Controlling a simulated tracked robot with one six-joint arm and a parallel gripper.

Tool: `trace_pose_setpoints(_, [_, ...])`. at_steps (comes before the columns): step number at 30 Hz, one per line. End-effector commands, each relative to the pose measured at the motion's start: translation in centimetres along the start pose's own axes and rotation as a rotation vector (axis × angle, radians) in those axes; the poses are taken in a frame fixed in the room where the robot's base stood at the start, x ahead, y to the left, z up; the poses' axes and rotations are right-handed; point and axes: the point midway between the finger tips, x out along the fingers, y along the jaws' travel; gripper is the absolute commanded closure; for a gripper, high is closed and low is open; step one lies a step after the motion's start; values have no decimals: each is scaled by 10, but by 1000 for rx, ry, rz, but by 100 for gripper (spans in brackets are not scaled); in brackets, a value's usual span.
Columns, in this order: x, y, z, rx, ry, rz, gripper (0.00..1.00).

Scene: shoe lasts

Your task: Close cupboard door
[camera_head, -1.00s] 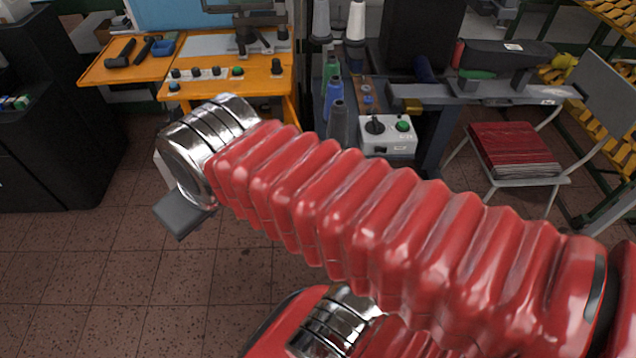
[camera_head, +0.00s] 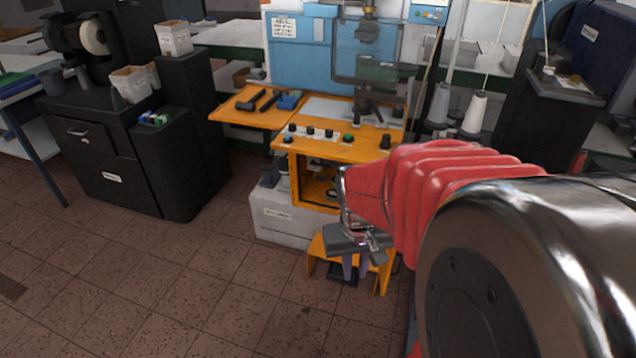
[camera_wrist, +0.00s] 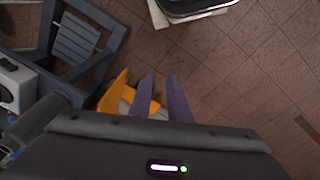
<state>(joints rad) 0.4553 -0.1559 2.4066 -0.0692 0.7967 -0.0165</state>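The orange machine stand (camera_head: 345,148) has an open-fronted cupboard (camera_head: 318,185) below its top, with its dark inside showing. I cannot make out its door, and my arm hides the cupboard's right side. The black cabinet (camera_head: 125,165) at left has a handled front panel and a labelled lower panel; both look flush. My gripper (camera_head: 355,275) points down in front of the orange stand, to the right of and lower than the cupboard opening. In the wrist view my gripper (camera_wrist: 160,76) shows two fingers apart with nothing between them.
A low orange step-like piece (camera_head: 318,262) stands on the floor close to my gripper. A grey-white base box (camera_head: 285,218) sits below the cupboard. The wrist view shows a blue-grey frame (camera_wrist: 75,40) at upper left. Tiled floor (camera_head: 190,290) is clear at front left.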

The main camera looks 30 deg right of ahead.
Motion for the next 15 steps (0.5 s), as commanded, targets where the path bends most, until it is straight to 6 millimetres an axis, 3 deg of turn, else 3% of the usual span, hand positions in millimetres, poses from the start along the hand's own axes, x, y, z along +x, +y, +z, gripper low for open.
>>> trace_pose_setpoints(15, [112, 93, -27, 114, -85, 48, 83])
